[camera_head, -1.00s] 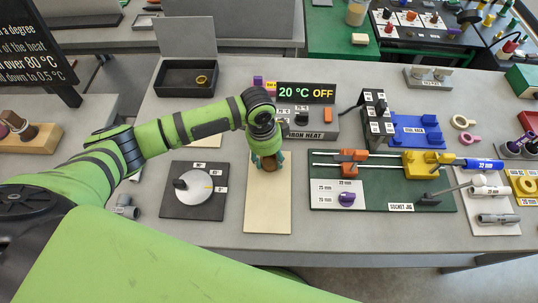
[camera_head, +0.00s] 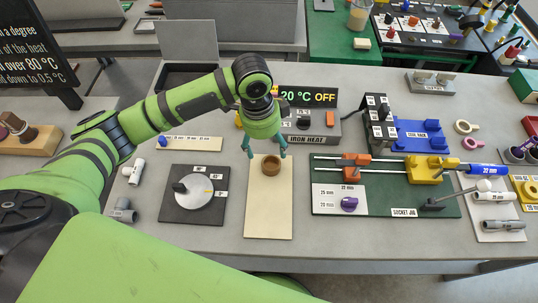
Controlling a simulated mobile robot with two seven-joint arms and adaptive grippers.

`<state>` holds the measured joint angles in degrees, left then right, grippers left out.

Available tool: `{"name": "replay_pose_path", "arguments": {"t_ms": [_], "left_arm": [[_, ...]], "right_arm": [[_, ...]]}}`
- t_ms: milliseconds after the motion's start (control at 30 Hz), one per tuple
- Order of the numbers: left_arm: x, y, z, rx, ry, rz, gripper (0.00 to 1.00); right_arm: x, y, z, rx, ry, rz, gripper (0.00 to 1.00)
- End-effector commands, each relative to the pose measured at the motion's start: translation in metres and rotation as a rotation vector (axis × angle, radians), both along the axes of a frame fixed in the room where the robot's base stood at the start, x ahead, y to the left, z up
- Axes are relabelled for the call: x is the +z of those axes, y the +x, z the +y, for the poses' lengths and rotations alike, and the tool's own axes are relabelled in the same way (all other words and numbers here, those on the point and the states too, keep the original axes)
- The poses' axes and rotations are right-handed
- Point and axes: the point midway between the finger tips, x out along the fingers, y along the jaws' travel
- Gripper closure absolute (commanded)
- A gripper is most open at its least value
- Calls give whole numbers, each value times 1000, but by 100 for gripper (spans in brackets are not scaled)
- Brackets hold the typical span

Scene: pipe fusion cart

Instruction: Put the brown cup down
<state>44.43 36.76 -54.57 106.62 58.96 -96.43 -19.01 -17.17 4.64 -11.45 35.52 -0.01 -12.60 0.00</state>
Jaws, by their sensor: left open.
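The brown cup (camera_head: 271,166) stands on the upper part of the cream board (camera_head: 268,212). My left gripper (camera_head: 264,153) is open above and behind the cup, with its teal fingers spread and nothing between them. The cup looks free of the fingers. My right gripper does not show in the view.
A dark plate with a round dial (camera_head: 199,190) lies left of the board. The green socket jig (camera_head: 385,202) is close on the right. The iron heat box (camera_head: 310,127) stands behind.

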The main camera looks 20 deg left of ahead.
Motion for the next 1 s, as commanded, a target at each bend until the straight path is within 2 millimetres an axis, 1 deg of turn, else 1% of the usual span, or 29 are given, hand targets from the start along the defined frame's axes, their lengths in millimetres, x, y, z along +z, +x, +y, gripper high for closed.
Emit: {"name": "replay_pose_path", "arguments": {"t_ms": [33, 100, 200, 300, 1000], "left_arm": [[8, 0, 1, -2, 0, -4, 24], [19, 0, 2, -1, 0, -2, 24], [29, -1, 3, 0, -1, -1, 24], [34, -1, 4, 0, 0, -1, 24], [35, -1, 4, 0, 1, 1, 24]], "right_arm": [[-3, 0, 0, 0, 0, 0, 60], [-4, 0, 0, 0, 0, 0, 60], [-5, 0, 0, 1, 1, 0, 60], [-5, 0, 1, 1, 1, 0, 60], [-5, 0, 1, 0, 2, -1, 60]]}}
